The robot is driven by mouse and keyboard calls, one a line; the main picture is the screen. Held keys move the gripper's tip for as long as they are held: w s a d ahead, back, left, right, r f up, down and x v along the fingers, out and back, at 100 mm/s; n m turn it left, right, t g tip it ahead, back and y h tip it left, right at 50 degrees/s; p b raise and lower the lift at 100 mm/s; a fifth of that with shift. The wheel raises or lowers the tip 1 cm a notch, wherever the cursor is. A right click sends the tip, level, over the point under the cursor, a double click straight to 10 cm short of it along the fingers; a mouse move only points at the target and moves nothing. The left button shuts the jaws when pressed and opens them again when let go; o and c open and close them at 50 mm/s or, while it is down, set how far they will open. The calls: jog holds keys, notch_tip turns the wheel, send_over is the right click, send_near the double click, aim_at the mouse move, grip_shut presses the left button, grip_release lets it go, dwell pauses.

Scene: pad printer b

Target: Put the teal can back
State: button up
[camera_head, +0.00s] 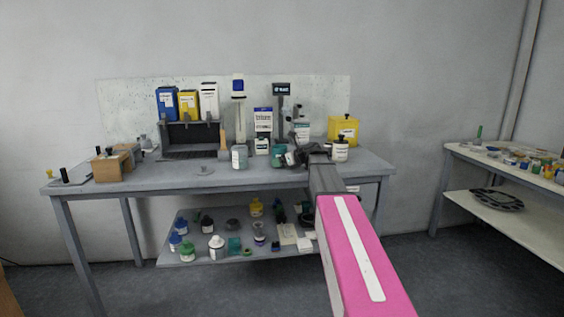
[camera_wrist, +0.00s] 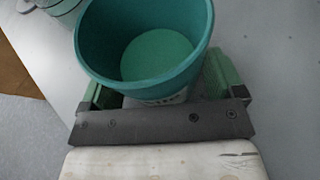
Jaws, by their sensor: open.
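The teal can (camera_wrist: 145,50) is an open-topped, empty-looking round container in the wrist view. It stands between the two green-padded fingers of my gripper (camera_wrist: 160,82), which is open around it. Whether either pad touches its wall I cannot tell. In the head view the teal can (camera_head: 277,156) shows small on the grey workbench, just left of my gripper (camera_head: 290,158). The lower part of the can is hidden by the gripper's dark crossbar in the wrist view.
A pale container (camera_wrist: 60,5) is close by at the upper left of the wrist view. On the workbench (camera_head: 330,173) stand a white tin (camera_head: 240,157), a white bottle (camera_head: 340,152) and a yellow canister (camera_head: 343,128).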

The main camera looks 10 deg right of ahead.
jog(key=shift+s, duration=0.1)
jog(key=shift+v, duration=1.4)
jog(key=shift+o, duration=1.1)
jog(key=shift+d, duration=0.1)
jog(key=shift+v, duration=1.95)
